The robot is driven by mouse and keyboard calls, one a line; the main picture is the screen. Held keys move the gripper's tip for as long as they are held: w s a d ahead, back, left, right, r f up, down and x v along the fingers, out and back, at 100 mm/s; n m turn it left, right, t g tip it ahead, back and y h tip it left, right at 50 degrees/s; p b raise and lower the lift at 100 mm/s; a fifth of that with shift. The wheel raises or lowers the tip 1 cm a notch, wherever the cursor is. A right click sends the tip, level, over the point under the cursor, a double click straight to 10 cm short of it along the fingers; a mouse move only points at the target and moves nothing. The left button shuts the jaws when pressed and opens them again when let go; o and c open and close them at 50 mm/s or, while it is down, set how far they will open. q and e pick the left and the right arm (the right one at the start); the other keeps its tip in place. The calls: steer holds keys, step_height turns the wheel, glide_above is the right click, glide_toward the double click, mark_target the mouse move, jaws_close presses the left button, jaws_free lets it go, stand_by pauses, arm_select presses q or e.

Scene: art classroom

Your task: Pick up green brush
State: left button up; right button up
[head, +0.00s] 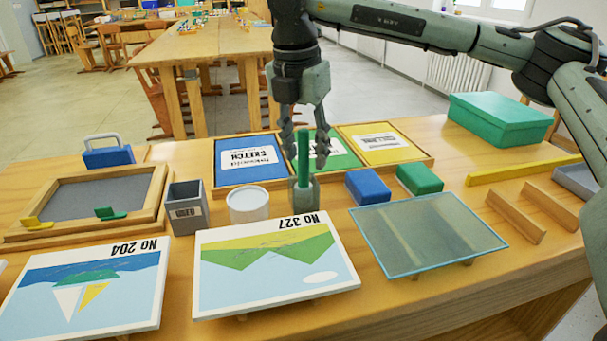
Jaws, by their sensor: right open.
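The green brush (303,160) stands upright in a small grey cup (304,194) near the middle of the table, behind the picture card marked No 327. Only its green handle shows above the rim. My right gripper (304,140) points straight down over the cup. Its open fingers are around the top of the brush handle, one on the left and one on the right. I cannot tell whether either finger touches it. My left gripper is not in view.
A grey box (187,207) and a white pot (248,204) stand left of the cup. Blue (368,187) and green (419,178) blocks lie right of it. Sketch books in a wooden tray (428,162) lie behind. A glass panel (428,238) is front right.

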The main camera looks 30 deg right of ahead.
steer(key=shift+f, duration=0.4)
steer(key=shift+c, duration=0.4)
jaws_close()
steer(key=shift+r, duration=0.15)
